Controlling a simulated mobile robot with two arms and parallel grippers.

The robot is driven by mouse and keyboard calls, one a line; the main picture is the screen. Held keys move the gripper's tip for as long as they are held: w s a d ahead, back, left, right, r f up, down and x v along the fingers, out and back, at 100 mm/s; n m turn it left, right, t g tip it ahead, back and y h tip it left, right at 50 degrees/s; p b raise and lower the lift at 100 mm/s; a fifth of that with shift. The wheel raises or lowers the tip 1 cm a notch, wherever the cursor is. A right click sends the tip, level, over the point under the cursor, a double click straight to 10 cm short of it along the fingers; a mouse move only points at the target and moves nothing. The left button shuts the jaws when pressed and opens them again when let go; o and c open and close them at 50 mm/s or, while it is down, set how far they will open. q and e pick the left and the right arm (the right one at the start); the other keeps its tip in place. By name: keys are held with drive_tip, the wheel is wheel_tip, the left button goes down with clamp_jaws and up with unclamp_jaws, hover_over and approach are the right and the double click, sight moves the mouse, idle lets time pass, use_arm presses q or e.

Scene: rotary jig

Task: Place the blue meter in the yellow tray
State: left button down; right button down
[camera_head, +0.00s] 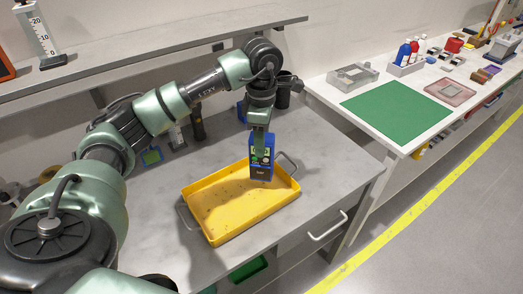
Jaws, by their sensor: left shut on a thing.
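The blue meter (261,171) is a small upright box with a dark lower front, in the head view near the middle. My left gripper (260,146) is shut on it from above. The meter is over the back right part of the yellow tray (215,222). I cannot tell whether its bottom touches the tray floor. The tray is shallow, with metal handles at its ends, and stands on the grey workbench. Nothing else shows inside it. My right gripper is not in view.
The grey bench (150,215) has clear room left of the tray. Dark cylinders and small items stand along its back. A wall shelf (150,55) runs above. A white table with a green mat (396,112) and several items stands at right.

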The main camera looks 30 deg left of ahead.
use_arm(q)
wheel_tip(320, 180, down, 4)
drive_tip(key=shift+f+p, duration=0.25)
drive_tip(key=shift+p, duration=0.15)
drive_tip(key=c, duration=1.1)
unclamp_jaws()
drive_tip(key=shift+f, duration=0.2)
drive_tip(key=shift+c, duration=0.2)
drive_tip(key=o, duration=0.4)
drive_tip(key=shift+r, duration=0.2)
